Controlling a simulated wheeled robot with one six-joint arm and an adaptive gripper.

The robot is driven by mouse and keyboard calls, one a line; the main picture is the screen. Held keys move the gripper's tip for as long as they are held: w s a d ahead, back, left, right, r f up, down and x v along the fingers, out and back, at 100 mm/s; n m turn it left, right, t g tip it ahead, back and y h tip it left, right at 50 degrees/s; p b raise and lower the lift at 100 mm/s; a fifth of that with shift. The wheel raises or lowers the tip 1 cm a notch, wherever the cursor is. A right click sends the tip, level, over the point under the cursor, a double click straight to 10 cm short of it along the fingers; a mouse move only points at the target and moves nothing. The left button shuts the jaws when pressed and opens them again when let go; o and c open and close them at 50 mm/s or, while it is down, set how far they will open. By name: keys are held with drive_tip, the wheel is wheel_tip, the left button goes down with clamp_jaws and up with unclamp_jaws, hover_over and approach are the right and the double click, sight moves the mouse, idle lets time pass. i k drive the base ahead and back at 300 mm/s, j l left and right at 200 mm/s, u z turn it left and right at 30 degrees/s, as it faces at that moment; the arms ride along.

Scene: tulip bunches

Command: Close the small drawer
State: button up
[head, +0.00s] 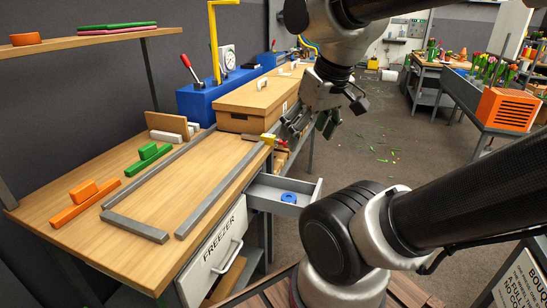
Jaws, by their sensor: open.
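The small drawer (274,203) is a grey tray under the right edge of the wooden bench. It is pulled out towards the right, and a blue ring-shaped item (289,198) lies in it. My gripper (312,122) is open and empty. In the picture it appears above and beyond the drawer, near the bench's far right corner, and looks apart from the drawer front. Part of the gripper is hidden by its own links.
The bench (190,175) carries grey rails, green and orange blocks and a wooden box (262,98). A white freezer drawer front (218,252) with a handle is below. Tables with tulips and an orange crate (508,109) stand right. Floor between is open, with green scraps.

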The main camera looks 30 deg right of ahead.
sight(264, 193)
drive_tip(key=k+l+z, duration=0.15)
drive_tip(key=z, duration=0.25)
drive_tip(key=k+l+z, duration=0.2)
drive_tip(key=z, duration=0.15)
